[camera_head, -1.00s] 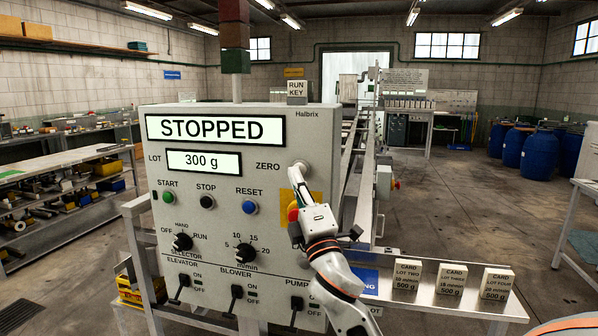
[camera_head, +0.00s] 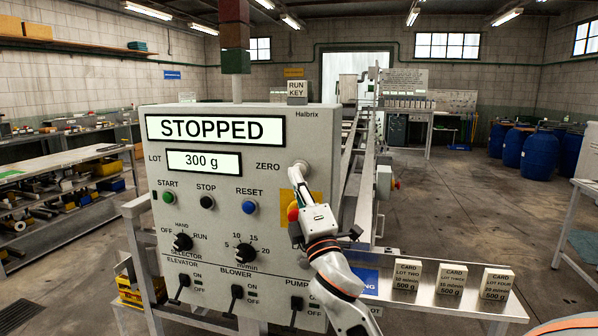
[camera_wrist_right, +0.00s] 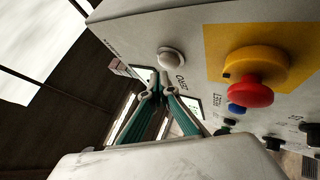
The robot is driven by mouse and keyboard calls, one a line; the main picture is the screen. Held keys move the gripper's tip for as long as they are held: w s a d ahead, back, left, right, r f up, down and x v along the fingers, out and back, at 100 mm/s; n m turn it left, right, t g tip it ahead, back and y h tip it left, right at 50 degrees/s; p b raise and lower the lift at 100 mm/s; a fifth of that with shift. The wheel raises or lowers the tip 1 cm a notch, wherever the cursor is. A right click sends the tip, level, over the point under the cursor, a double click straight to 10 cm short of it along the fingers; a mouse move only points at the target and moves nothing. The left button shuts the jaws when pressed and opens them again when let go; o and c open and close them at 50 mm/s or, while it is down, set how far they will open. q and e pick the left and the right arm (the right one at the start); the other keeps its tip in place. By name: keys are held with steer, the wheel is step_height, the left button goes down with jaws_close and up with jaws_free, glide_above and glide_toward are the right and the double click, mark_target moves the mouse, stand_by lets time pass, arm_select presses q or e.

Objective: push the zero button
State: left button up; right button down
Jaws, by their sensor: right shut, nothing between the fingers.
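The zero button (camera_wrist_right: 171,57) is a pale round knob on the grey panel in the right wrist view. In the head view it sits right of the ZERO label, mostly hidden behind my right gripper (camera_head: 299,170). My right gripper is shut and empty, its fingertips (camera_wrist_right: 160,78) close to the button's edge. I cannot tell whether they touch it. The panel's displays (camera_head: 215,129) read STOPPED and 300 g. My left gripper is not in view.
A red emergency knob (camera_wrist_right: 249,90) on a yellow plate sits beside my right gripper. START (camera_head: 168,197), STOP (camera_head: 207,202) and RESET (camera_head: 250,207) buttons lie to the left. Several lot cards (camera_head: 450,279) stand on a shelf at lower right.

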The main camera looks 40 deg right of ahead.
steer(key=shift+w+d, duration=0.2)
steer(key=shift+d, duration=0.1)
steer(key=shift+w+d, duration=0.35)
steer(key=shift+d, duration=0.05)
stand_by(0.9)
stand_by(0.3)
steer(key=shift+s+a+p, duration=0.3)
steer(key=shift+s+a, duration=0.35)
steer(key=shift+a, duration=0.1)
steer(key=s+a, duration=0.3)
steer(key=shift+s+a, duration=0.15)
steer(key=shift+a, duration=0.25)
stand_by(0.7)
